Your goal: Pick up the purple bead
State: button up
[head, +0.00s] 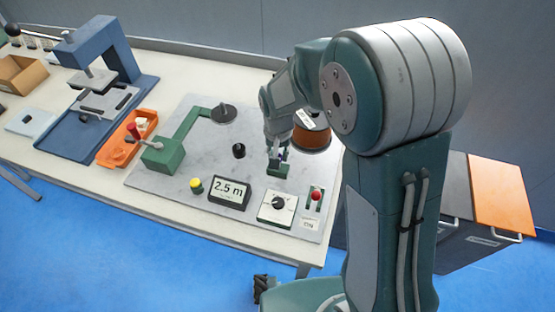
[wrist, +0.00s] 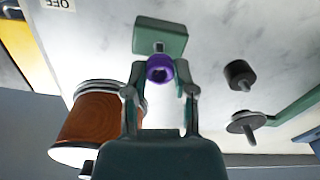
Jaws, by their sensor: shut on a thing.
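The purple bead (wrist: 160,69) sits between the fingertips of my gripper (wrist: 161,73) in the wrist view. The gripper is shut on it. A green block (wrist: 160,36) with a short metal pin lies just beyond the bead, and the pin lines up with it. I cannot tell whether the bead is still on the pin. In the head view my gripper (head: 274,149) is over the green block (head: 278,170) on the grey board, and the bead is not discernible there.
A copper-coloured spool (head: 312,138) stands close beside my gripper. A black knob (head: 239,151), a yellow button (head: 196,185), a "2.5 m" display (head: 230,193), a dial (head: 277,206) and a red-tipped switch (head: 316,196) surround the block. An orange tray (head: 113,153) lies left.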

jog(key=s+d+r, duration=0.4)
jog(key=s+r, duration=0.6)
jog(key=s, duration=0.3)
jog(key=shift+s, duration=0.3)
jog(key=shift+a, duration=0.1)
